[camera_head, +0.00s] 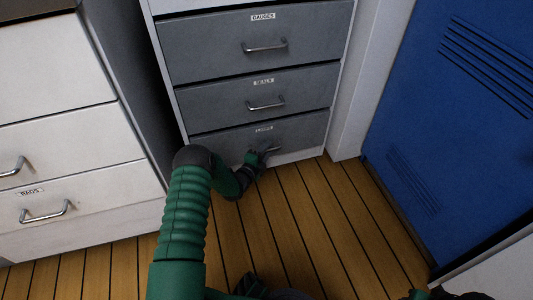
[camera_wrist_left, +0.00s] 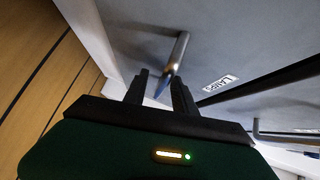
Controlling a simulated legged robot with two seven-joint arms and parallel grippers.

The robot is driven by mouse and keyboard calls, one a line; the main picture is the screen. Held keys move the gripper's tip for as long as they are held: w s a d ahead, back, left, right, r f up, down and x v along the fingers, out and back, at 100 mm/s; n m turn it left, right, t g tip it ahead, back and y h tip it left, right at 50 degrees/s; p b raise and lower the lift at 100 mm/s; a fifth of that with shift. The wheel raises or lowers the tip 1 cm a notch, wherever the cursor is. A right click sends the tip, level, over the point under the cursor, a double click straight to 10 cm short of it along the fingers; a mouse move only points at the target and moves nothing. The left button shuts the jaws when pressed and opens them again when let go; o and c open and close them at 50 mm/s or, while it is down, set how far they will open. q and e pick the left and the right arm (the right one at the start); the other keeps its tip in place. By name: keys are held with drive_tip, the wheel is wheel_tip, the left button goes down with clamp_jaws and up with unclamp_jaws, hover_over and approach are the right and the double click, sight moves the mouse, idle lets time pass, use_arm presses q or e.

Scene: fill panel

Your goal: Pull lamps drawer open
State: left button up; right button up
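The lamps drawer (camera_head: 222,148) is the bottom grey drawer of the cabinet and looks closed, flush with the front. Its label (camera_wrist_left: 220,84) reads LAMPS in the left wrist view. My left gripper (camera_head: 264,156) is at the drawer's metal bar handle, hiding part of it in the head view. In the left wrist view, the fingers of my left gripper (camera_wrist_left: 161,92) stand apart, with the near end of the handle (camera_wrist_left: 179,52) between or just beyond their tips. I cannot tell whether they touch it. My right gripper is not clearly in view.
Two more closed grey drawers, the gauges drawer (camera_head: 210,47) and a middle one (camera_head: 210,98), sit above. A white cabinet (camera_head: 80,185) with a rags drawer stands at left. A blue locker door (camera_head: 450,120) is at right. The plank floor (camera_head: 310,205) in front is clear.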

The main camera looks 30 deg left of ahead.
use_arm(q)
clamp_jaws()
drive_tip(key=shift+s, duration=0.1)
idle(1.2)
